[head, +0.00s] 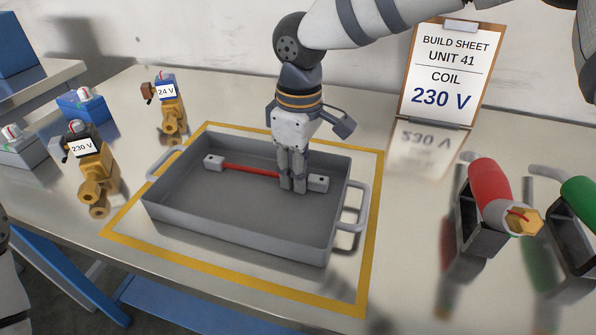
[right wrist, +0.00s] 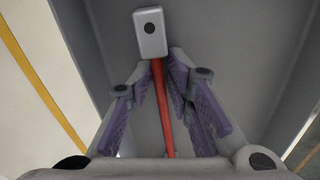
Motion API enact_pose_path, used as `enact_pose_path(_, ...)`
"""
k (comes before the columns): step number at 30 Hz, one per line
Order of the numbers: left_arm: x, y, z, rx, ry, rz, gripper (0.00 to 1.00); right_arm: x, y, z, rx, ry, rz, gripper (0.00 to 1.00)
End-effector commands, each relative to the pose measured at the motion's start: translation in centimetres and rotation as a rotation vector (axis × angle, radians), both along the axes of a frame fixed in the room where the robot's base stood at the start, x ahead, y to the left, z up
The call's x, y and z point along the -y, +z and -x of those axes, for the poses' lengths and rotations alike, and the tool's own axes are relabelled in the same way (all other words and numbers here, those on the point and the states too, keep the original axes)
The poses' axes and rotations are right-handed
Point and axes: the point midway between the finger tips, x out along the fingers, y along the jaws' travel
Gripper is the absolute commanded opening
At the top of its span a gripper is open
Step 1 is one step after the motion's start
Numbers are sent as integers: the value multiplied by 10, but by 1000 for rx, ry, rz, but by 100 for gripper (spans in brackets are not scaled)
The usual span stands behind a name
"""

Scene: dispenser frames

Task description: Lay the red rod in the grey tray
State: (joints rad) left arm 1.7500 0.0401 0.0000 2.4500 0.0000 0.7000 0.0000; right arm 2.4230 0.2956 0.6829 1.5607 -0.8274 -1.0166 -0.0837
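The grey tray (head: 240,229) sits on the table inside a yellow outline. The red rod (head: 252,170) has a pale block at each end, and lies level and low inside the tray, near the back wall. I cannot tell whether its end blocks touch the floor. My right gripper (head: 292,190) reaches down into the tray near the rod's right end. My left gripper is not in view.
Brass valves labelled 230 V (head: 82,147) and 24 V (head: 166,92) stand left of the tray. A build sheet (head: 440,75) stands behind, reading coil 230 V. Red (head: 489,190) and green (head: 582,203) cylinders in dark holders stand at the right. The tray's front is clear.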

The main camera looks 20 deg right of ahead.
Motion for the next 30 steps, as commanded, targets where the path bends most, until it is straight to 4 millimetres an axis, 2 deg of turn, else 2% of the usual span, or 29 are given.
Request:
enact_pose_path(1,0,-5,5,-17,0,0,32,0,-20,6,-37,3,2,31)
enact_pose_path(30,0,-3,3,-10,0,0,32,2,-13,4,-24,1,4,31)
